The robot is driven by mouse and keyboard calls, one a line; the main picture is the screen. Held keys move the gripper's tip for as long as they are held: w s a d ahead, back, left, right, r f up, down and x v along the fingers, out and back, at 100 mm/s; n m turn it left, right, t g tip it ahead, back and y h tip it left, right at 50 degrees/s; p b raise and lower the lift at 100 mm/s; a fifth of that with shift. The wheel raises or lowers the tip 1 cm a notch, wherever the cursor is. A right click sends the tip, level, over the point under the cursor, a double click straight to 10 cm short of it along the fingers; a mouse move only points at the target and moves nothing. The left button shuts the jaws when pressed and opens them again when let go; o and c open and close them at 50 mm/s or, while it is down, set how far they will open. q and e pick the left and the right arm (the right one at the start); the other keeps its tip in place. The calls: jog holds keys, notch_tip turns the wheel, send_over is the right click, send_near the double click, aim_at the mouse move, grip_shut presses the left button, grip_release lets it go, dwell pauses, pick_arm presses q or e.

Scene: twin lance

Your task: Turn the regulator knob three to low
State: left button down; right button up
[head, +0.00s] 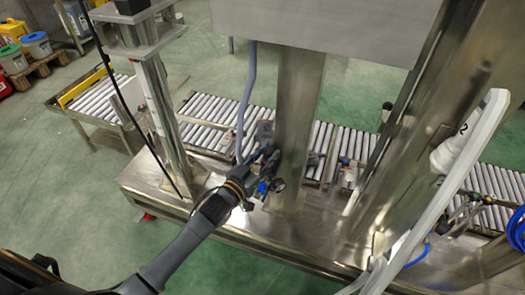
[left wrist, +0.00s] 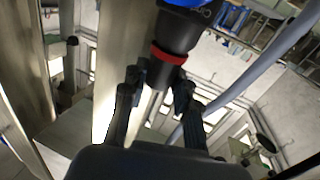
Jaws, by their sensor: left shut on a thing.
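The regulator's black knob (left wrist: 176,35) has a red ring (left wrist: 168,55) and a blue part above it in the left wrist view. My left gripper (left wrist: 162,88) has its dark fingers on both sides of the knob's lower end and is shut on it. In the head view my left gripper (head: 266,166) reaches in from the lower left to the steel column (head: 297,120). The gripper and wrist hide most of the regulator there. No number or setting mark on the knob is readable. My right gripper is not in view.
A roller conveyor (head: 218,110) runs behind the steel bench (head: 145,178). A grey hose (head: 247,95) hangs beside my left gripper. Other small fittings sit right of the column. A blue coiled hose (head: 516,228) is at the far right. Green floor is open at the left.

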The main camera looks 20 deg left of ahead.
pick_arm(q)
jog(key=shift+n+t+y, duration=0.3)
jog(key=shift+n+y, duration=0.7)
jog(key=shift+y, duration=0.5)
jog(key=shift+r, duration=0.15)
jog(key=c, duration=1)
grip_release()
jog(key=shift+s, duration=0.3)
jog(key=s+a, duration=0.1)
jog(key=s, duration=1)
jog(key=shift+s+a, duration=0.2)
